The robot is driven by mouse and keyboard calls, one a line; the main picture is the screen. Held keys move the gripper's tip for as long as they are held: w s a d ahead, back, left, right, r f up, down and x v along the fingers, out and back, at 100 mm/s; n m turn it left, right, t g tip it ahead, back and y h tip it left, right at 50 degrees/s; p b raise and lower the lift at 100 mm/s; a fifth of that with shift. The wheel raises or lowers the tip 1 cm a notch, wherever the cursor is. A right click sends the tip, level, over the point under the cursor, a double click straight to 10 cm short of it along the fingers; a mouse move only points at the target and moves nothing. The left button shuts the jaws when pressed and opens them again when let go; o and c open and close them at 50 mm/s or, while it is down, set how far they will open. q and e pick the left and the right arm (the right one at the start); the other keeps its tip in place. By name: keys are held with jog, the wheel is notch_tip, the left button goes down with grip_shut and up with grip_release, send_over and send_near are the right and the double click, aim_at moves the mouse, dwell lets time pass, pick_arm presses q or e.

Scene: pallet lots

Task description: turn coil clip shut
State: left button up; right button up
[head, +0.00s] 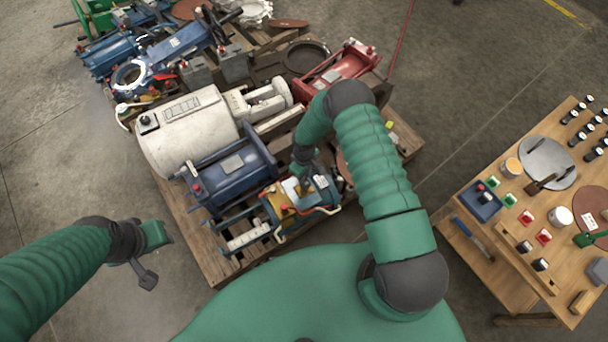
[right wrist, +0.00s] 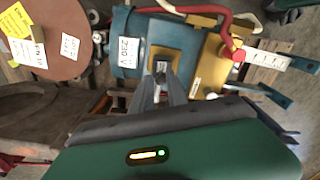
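A blue unit with a yellow-tan part (head: 302,203) lies at the pallet's near edge in the head view. In the right wrist view its blue body (right wrist: 158,42) bears a "230 V" label, beside the tan part (right wrist: 211,66). A small metal piece (right wrist: 161,67), possibly the coil clip, sits on the blue body at my right fingertips. My right gripper (head: 303,172) is over this unit; its fingers (right wrist: 163,84) are close around or against the metal piece, and I cannot tell whether they grip it. My left gripper (head: 152,258) is open and empty, left of the pallet.
A white motor (head: 188,130), a blue cylinder unit (head: 232,172) and a red unit (head: 335,72) crowd the wooden pallet (head: 205,245). A brown disc (right wrist: 52,40) with tags lies beside the blue body. A work table (head: 480,205) with small parts stands at right. Floor at left is clear.

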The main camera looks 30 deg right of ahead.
jog(key=o, duration=0.3)
jog(key=shift+r, duration=0.1)
notch_tip(320, 180, up, 16)
jog(key=p, duration=0.4)
jog(key=shift+r, duration=0.2)
jog(key=s+a+r+m+t+p, duration=0.1)
jog(key=s+a+r+m, duration=0.15)
jog(key=s+r, duration=0.65)
jog(key=s+a+r+m+t, duration=0.25)
jog(key=s+r, duration=0.35)
jog(key=r, duration=0.7)
notch_tip(320, 180, up, 12)
jog(key=d+p, duration=0.1)
jog(key=p, duration=1.1)
jog(key=shift+w+f+g, duration=0.15)
jog(key=shift+w+g, duration=0.1)
jog(key=shift+g, duration=0.2)
